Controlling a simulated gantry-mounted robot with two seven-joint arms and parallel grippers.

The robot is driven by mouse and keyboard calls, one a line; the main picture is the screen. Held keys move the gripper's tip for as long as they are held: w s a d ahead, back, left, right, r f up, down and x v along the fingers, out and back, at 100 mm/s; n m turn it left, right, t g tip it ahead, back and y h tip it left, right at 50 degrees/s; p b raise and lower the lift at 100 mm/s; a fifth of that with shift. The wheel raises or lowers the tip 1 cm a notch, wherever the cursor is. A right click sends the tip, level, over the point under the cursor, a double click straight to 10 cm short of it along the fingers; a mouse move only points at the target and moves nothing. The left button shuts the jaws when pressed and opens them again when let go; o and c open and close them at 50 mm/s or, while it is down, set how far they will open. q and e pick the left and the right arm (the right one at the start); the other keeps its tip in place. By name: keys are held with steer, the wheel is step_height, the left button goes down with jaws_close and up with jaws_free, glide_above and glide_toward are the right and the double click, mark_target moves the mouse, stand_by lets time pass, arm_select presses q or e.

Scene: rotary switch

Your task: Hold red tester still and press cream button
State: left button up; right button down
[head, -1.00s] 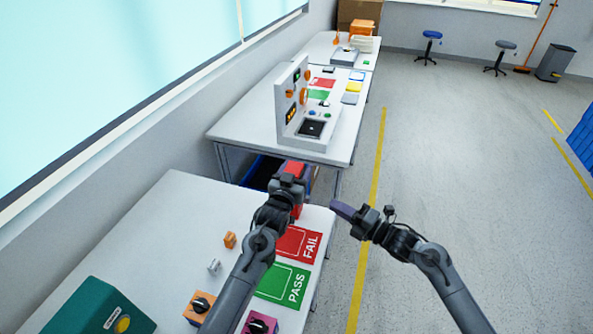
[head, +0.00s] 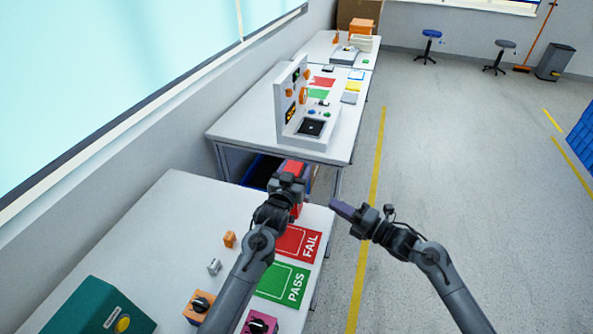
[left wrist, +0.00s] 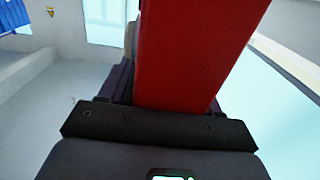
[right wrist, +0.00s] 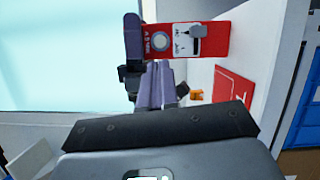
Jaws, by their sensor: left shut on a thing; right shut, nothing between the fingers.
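The red tester (head: 296,166) is held upright at the end of my left gripper (head: 290,184), by the far edge of the near table. In the left wrist view, the red body (left wrist: 192,50) rises from between the jaws. In the right wrist view, the tester's face (right wrist: 217,40) shows the round cream button (right wrist: 160,41) and a grey switch knob (right wrist: 198,32). One purple finger of my left gripper is at that face's left end. My right gripper (head: 343,209) is shut and empty, right of the tester in the head view. Its fingertips (right wrist: 155,72) appear just below the button.
The near table holds the red FAIL mat (head: 298,243), the green PASS mat (head: 284,283), an orange-based knob switch (head: 199,305) and a green case (head: 103,308). A second table (head: 240,122) carries a white test station (head: 296,105).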

steer(key=d+h, duration=0.1)
steer(key=h, duration=0.1)
steer(key=w+d+t+h, duration=0.1)
steer(key=h, duration=0.1)
steer(key=w+d+r+t+h, duration=0.1)
steer(key=h, duration=0.2)
steer(key=shift+w, duration=0.15)
steer(key=shift+a, duration=0.15)
stand_by(0.3)
steer(key=w+a, duration=0.3)
steer(key=a, duration=0.5)
stand_by(0.3)
steer(key=shift+w+a, duration=0.2)
steer(key=shift+a, duration=0.7)
stand_by(2.9)
steer(key=shift+d, duration=0.15)
steer(key=shift+s+d, duration=0.3)
steer(key=shift+d, duration=0.35)
